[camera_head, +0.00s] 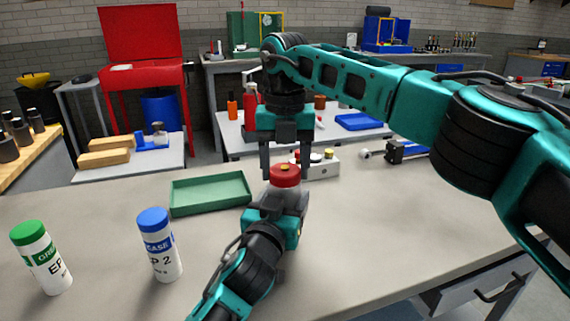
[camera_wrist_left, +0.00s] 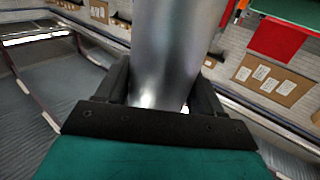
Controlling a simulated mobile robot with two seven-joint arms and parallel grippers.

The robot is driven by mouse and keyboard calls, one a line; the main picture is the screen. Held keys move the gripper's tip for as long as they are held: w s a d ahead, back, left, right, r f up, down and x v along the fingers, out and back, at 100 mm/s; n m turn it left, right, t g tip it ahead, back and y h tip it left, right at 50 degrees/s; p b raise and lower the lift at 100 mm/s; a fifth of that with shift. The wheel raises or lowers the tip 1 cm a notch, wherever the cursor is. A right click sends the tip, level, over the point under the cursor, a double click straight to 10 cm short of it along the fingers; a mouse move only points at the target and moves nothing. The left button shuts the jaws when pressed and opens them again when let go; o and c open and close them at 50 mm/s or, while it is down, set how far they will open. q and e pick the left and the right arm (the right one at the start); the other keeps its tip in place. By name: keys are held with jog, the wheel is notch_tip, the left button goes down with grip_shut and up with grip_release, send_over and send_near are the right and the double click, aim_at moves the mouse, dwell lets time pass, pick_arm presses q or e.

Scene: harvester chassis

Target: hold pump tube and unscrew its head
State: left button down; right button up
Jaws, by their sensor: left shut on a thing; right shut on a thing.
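The pump tube (camera_wrist_left: 178,45) is a grey metal cylinder between the fingers of my left gripper (camera_wrist_left: 165,95) in the left wrist view. In the head view my left gripper (camera_head: 278,200) comes up from the bottom, and the tube is mostly hidden. The red pump head (camera_head: 285,177) shows just above it. My right gripper (camera_head: 285,160) points straight down from above, with one finger on each side of the red head, shut on it.
A green tray (camera_head: 210,193) lies left of the grippers. A green-capped grease cartridge (camera_head: 42,258) and a blue-capped one (camera_head: 160,245) stand upright at the front left. A white box with knobs (camera_head: 322,167) is behind. The table's right side (camera_head: 400,220) is clear.

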jog(key=n, duration=1.3)
jog(key=shift+r, duration=0.1)
jog(key=n, duration=0.7)
jog(key=shift+n, duration=0.3)
jog(key=n, duration=0.5)
jog(key=shift+n, duration=0.3)
jog(key=n, duration=0.3)
jog(key=shift+n, duration=0.4)
jog(key=n, duration=0.4)
jog(key=shift+n, duration=0.4)
